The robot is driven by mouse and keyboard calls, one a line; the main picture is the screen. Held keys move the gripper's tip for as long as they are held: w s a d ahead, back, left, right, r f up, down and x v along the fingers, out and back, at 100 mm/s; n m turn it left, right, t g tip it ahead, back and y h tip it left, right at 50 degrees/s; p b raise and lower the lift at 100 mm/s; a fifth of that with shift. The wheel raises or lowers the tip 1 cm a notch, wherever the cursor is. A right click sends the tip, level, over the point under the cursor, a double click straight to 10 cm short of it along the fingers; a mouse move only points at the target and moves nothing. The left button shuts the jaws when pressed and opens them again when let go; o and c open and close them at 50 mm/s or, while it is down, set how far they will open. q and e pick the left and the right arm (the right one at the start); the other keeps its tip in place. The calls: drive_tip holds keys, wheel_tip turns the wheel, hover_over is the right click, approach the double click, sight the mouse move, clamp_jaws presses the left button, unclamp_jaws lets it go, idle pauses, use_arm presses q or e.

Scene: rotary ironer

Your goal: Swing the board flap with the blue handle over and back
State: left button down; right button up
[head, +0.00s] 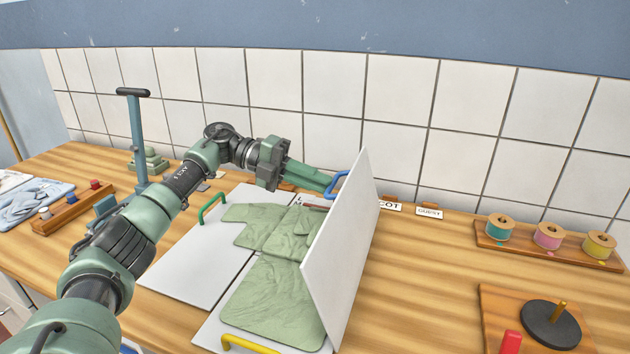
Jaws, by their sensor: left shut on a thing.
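The white board flap (339,250) with the blue handle (338,187) stands up almost on edge, a little tilted. My left gripper (331,184) is shut on the blue handle at the flap's upper left edge. Beside the flap, a folded green garment (275,294) lies over the flat white boards. The flat left board (184,263) carries a green handle (212,207), and the front board has a yellow handle (247,344). The flap hides what lies directly behind it on the right. My right gripper is not in view.
A rack with thread spools (547,237) stands at the back right. A wooden base with a black disc (549,324) is at the front right. Small label cards (429,212) stand along the back. Tabletop right of the flap (425,290) is clear. A blue post (136,135) stands at the back left.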

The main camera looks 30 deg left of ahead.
use_arm(q)
drive_tip(key=c, duration=1.6)
unclamp_jaws()
drive_tip(key=f, duration=0.3)
drive_tip(key=shift+s+d+g, duration=0.3)
drive_tip(key=shift+d, duration=0.05)
drive_tip(key=shift+c, duration=0.2)
drive_tip(key=shift+o, duration=0.7)
drive_tip(key=shift+w+d, duration=0.1)
drive_tip(key=shift+w, duration=0.15)
drive_tip(key=shift+a+r, duration=0.15)
drive_tip(key=shift+a, duration=0.2)
drive_tip(key=r+b+v, duration=0.1)
drive_tip(key=v, duration=0.6)
